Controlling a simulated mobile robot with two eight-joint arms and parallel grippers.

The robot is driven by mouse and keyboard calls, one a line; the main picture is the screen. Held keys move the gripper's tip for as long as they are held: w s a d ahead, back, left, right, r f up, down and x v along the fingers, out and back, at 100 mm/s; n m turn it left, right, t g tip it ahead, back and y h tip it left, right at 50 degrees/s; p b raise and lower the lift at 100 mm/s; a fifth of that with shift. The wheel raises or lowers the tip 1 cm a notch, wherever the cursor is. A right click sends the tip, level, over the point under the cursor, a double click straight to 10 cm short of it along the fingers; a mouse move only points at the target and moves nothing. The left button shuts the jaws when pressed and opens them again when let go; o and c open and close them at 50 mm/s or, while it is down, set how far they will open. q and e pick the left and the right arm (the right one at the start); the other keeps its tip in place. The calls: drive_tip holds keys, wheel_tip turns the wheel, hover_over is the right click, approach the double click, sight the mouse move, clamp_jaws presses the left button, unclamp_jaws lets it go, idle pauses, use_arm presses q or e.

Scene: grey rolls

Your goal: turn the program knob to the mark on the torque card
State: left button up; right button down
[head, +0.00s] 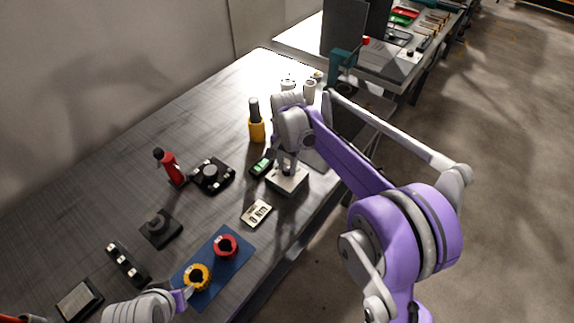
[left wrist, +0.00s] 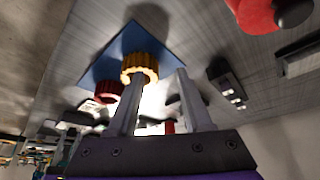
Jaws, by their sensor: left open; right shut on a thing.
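My right gripper (head: 287,166) points down on top of a light grey box (head: 288,181) near the table's right edge. It is shut on what looks like the program knob on that box; the knob is mostly hidden by the fingers and its pointer cannot be read. A cream card (head: 256,213) with dark markings, likely the torque card, lies flat in front of the box; its mark is too small to read. My left gripper (head: 184,293) is open beside the yellow ring (head: 197,277). In the left wrist view, the yellow ring (left wrist: 140,66) shows beyond the open fingers (left wrist: 160,100).
A blue mat (head: 226,266) carries the yellow ring and a red ring (head: 225,246). A small green-screened device (head: 262,166) lies close left of the box. A black dial unit (head: 212,175), a red bottle (head: 169,167) and a yellow bottle (head: 256,122) stand farther left and back.

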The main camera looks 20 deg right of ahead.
sight(287, 168)
drive_tip(key=c, duration=0.5)
unclamp_jaws()
use_arm(q)
drive_tip(key=shift+w+r+p, duration=0.1)
drive_tip(key=shift+r+p, duration=0.3)
drive_tip(key=shift+r, duration=0.05)
use_arm(e)
wheel_tip(287, 168, up, 11)
drive_tip(key=shift+f, duration=0.1)
drive_tip(key=shift+s, duration=0.1)
